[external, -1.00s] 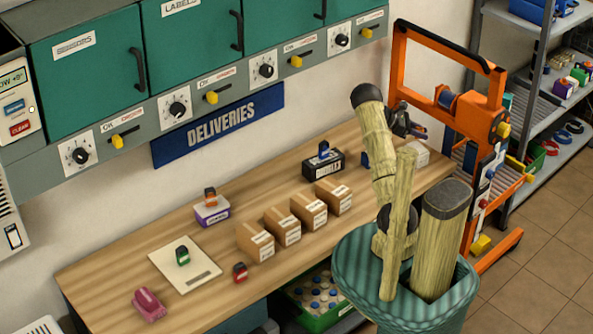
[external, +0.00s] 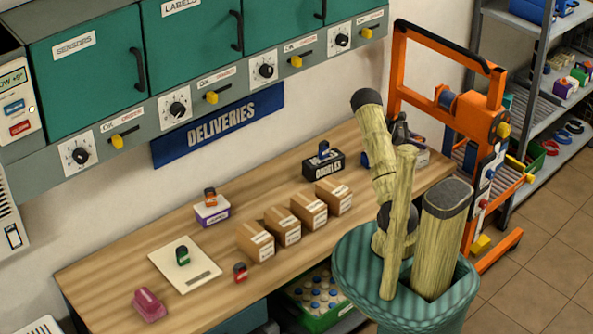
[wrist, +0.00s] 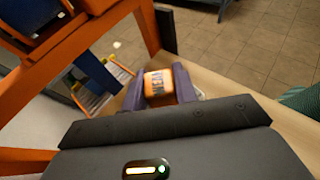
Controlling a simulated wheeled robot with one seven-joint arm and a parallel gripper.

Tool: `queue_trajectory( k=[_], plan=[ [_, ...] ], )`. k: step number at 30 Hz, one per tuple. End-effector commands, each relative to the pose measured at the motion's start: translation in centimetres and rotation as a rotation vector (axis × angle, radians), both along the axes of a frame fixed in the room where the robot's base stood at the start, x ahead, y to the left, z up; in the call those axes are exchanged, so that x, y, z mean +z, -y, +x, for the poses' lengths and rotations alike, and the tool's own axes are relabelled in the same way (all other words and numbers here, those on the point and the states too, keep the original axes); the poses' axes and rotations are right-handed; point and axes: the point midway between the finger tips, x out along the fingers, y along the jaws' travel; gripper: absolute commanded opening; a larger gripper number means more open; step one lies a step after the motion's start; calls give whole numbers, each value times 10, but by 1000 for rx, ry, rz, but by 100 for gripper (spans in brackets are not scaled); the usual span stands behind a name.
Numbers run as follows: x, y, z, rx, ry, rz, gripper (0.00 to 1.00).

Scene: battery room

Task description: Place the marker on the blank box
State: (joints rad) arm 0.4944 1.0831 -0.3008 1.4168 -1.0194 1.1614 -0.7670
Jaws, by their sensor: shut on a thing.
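My gripper (wrist: 160,90) is shut on a small orange-and-white lettered piece (wrist: 159,84), which I take to be the marker. In the external view, my gripper (external: 408,138) is low over the right end of the wooden table, at a pale box (external: 421,157). The gripper partly covers this box, and I cannot tell whether the held piece touches it. I cannot tell whether this box is the blank one. In the wrist view, a pale edge shows just right of the right finger.
Several brown boxes (external: 282,232) stand in a row on the table (external: 120,262). A black box (external: 322,165) with a blue-topped piece stands behind them. A purple-and-white box (external: 212,212) and a pale board (external: 200,273) are further left. An orange frame (external: 395,75) rises close beside my gripper.

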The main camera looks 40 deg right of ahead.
Motion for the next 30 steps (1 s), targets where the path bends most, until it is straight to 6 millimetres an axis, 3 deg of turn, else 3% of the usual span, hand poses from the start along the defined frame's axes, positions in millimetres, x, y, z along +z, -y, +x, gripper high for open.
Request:
queue_trajectory(
  k=[2,3,6,17,30],
  plan=[
    [-3,0,0,0,-1,0,7],
    [-2,0,0,0,-1,1,34],
    [-2,0,0,0,-1,1,50],
    [2,0,0,0,0,0,50],
    [27,-47,48,4,1,-1,50]
  ],
)
